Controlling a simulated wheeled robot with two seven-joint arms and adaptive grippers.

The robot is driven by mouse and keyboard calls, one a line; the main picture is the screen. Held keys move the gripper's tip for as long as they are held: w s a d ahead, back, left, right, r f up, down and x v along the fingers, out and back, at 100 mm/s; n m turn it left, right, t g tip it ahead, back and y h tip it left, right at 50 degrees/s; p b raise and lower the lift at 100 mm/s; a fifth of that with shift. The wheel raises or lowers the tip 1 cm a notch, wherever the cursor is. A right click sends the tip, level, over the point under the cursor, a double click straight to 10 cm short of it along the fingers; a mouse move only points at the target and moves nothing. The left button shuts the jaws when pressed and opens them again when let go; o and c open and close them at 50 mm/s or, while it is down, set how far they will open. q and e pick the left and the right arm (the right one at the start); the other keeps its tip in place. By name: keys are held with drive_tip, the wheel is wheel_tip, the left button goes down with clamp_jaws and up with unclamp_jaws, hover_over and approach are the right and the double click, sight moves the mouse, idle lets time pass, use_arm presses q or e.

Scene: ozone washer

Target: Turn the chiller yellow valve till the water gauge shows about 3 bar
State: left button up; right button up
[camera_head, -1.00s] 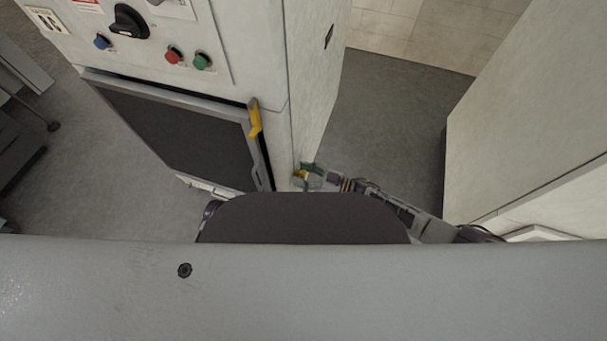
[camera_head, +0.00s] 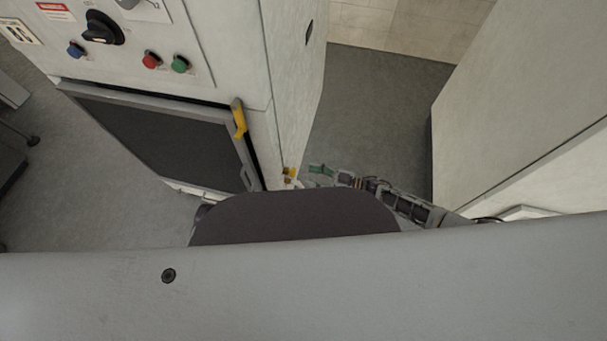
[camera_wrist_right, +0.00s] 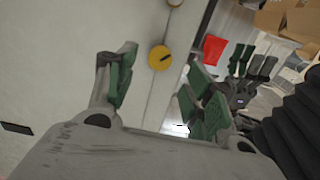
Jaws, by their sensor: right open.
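The yellow valve (camera_head: 290,172) is on the side of the white machine, low near its front corner. In the right wrist view it is a round yellow knob (camera_wrist_right: 160,58) with a dark mark, ahead of and between the fingers. My right gripper (camera_head: 318,170) is just right of the valve, open and apart from it. Its green-padded fingers (camera_wrist_right: 160,90) are spread with nothing between them. What looks like my left gripper (camera_wrist_right: 245,65) shows in the background of the right wrist view; its opening is unclear. I cannot make out a gauge reading.
The machine front has a black rotary switch (camera_head: 102,28), coloured buttons and a dark door (camera_head: 160,140) with a yellow handle (camera_head: 239,118). A pale cabinet (camera_head: 510,110) stands to the right. Grey floor (camera_head: 375,105) is clear between. A red object (camera_wrist_right: 213,48) shows in the wrist view.

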drive_tip(key=shift+v, duration=2.2)
drive_tip(key=w+d+f+t+h, duration=0.3)
drive_tip(key=w+d+f+h, duration=0.3)
drive_tip(key=w+f+h, duration=0.25)
drive_tip(key=w+d+r+m+h, duration=0.3)
drive_tip(key=w+d+r+h, duration=0.25)
drive_tip(key=h, duration=0.25)
drive_tip(key=s+a+r+m+g, duration=0.35)
drive_tip(key=s+r+m, duration=0.25)
drive_tip(key=s+r, duration=0.45)
use_arm(q)
drive_tip(key=shift+f+p, duration=0.1)
drive_tip(key=shift+p, duration=0.4)
use_arm(e)
drive_tip(key=s+f+m+g, duration=0.1)
drive_tip(key=s+f, duration=0.4)
drive_tip(key=s, duration=0.4)
drive_tip(key=s+f+m+g, duration=0.1)
drive_tip(key=s+f+g, duration=0.1)
drive_tip(key=s+f, duration=0.3)
drive_tip(key=s, duration=0.4)
drive_tip(key=shift+s+a, duration=0.2)
drive_tip(key=shift+a, duration=0.1)
